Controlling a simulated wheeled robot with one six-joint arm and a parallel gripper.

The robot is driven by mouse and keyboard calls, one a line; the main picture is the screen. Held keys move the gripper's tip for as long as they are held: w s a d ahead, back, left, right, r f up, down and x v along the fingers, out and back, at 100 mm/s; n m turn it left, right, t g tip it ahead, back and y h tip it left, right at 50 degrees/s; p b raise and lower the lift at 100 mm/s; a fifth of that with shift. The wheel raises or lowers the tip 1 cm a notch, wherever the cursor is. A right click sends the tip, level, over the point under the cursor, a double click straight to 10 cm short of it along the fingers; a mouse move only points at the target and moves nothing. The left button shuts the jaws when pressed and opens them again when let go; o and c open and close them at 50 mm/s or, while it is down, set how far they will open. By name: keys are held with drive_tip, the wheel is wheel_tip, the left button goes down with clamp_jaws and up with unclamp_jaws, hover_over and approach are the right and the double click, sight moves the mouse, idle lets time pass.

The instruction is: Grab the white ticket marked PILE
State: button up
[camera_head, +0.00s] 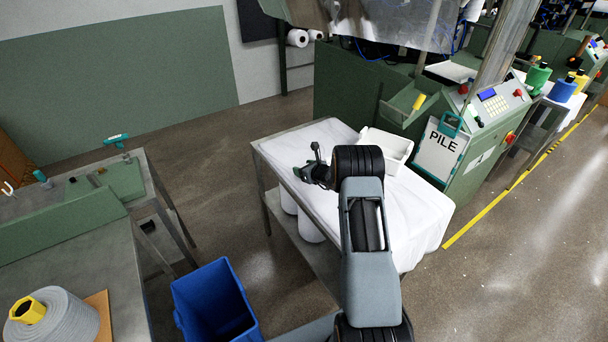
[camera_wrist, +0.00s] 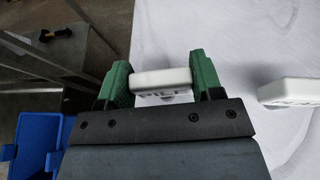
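The white ticket (camera_wrist: 161,80), a small thick block with PILE in dark letters on its near face, is between the two green fingers of my gripper (camera_wrist: 163,83) in the wrist view. The fingers meet its two ends with no visible gap, and its lower part is hidden by the gripper body. It looks at about table height; I cannot tell whether it is lifted. In the head view my gripper (camera_head: 312,172) is low over the white-covered table (camera_head: 415,225), and the ticket cannot be made out there.
A second white ticket (camera_wrist: 287,92), its lettering unclear, is right of my gripper. A white bin (camera_head: 386,146) stands at the table's back. A board lettered PILE (camera_head: 438,155) leans by the green machine. A blue bin (camera_head: 213,302) stands left of the table.

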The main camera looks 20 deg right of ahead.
drive_tip(key=c, duration=0.4)
